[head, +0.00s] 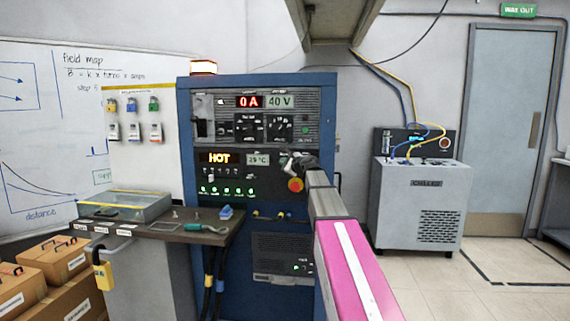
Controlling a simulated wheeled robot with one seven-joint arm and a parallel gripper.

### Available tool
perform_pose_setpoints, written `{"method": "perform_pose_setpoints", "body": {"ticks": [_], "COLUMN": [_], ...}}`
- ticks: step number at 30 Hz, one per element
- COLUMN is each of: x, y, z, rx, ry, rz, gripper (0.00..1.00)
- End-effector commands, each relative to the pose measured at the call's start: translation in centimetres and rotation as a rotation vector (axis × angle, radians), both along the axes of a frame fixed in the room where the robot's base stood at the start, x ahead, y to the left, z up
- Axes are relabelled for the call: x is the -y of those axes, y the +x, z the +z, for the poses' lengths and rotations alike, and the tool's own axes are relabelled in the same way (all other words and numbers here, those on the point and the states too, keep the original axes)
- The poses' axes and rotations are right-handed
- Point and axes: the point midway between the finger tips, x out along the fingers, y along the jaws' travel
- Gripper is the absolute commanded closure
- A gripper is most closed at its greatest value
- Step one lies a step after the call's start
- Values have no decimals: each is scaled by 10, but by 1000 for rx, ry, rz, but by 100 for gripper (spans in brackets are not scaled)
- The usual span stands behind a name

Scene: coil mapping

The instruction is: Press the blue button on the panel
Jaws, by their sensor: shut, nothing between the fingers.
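The panel is the front of a blue rack cabinet (184,145). Its upper unit shows "0 A" and "40 V" above knobs, and its lower unit shows "HOT" and "29 °C" above a row of small green-lit controls (225,191). A red round button (295,185) on yellow sits at the lower right of the panel. I cannot make out a blue button; it may be hidden or too small to tell. My gripper (291,160) is shut and empty, in front of the panel's right side above the red button. I cannot tell whether it touches the panel.
Cardboard boxes (52,256) stand at lower left. A grey chiller (425,205) stands at right. Floor before it is clear.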

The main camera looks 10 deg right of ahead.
Motion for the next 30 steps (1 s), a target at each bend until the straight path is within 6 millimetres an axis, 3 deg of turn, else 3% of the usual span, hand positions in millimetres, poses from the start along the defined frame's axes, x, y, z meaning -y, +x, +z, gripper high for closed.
{"method": "perform_pose_setpoints", "body": {"ticks": [30], "x": [3], "y": [8], "z": [0], "rx": [0], "ry": [0], "rz": [0], "gripper": [100]}}
